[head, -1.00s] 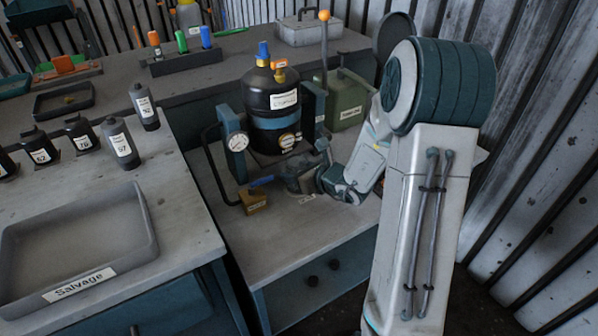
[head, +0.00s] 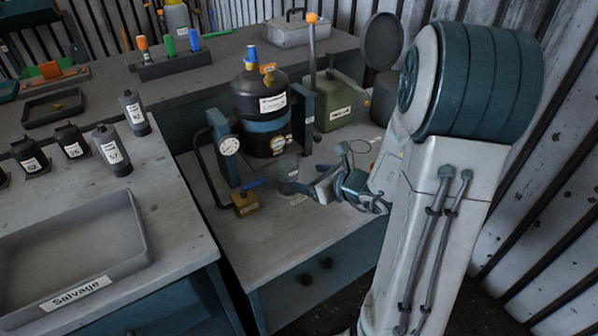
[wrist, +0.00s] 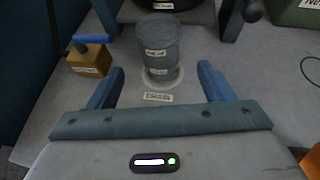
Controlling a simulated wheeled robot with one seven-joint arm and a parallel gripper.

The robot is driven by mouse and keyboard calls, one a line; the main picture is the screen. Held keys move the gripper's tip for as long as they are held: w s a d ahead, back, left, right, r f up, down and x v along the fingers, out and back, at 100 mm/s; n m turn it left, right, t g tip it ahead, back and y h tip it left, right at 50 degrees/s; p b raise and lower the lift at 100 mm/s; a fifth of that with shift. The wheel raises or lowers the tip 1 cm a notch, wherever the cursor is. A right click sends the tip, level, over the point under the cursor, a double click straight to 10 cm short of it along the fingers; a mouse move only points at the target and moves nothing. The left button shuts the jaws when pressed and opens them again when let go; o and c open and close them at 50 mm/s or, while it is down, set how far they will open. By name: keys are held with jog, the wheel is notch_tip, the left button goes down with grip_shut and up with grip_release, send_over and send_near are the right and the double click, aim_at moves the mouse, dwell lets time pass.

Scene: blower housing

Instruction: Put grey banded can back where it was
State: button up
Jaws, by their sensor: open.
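The grey banded can (wrist: 158,52) stands upright on a pale round mark in the wrist view, with a label (wrist: 158,98) on the surface just in front of it. It also shows in the head view (head: 286,170), small, beside the gauge frame. My gripper (wrist: 162,74) is open, its two blue fingers apart and pointing toward the can. The can stands beyond and between the fingertips, and I see no finger touching it. In the head view my gripper (head: 312,188) is low over the bench, to the right of the can.
A brass block with a blue lever (wrist: 90,55) stands left of the can. Behind are a black-and-blue tank (head: 262,105) in a frame with a gauge (head: 228,145), and a green container (head: 335,100). Bench front is clear. A Salvage tray (head: 135,235) is at left.

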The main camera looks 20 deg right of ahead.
jog(key=s+a+r+n+g+y, duration=0.1)
jog(key=s+a+r+n+g, duration=0.1)
jog(key=s+a+n+g, duration=0.45)
jog(key=s+a+r+n+g, duration=0.2)
jog(key=s+a+n, duration=0.2)
jog(key=s+n, duration=0.5)
jog(key=s+d+r+n+h, duration=0.3)
jog(key=d+n+h, duration=0.4)
jog(key=n, duration=0.7)
jog(key=shift+s+n+g, duration=0.35)
jog(key=shift+s+g, duration=0.1)
jog(key=shift+s, duration=0.35)
jog(key=shift+r, duration=0.15)
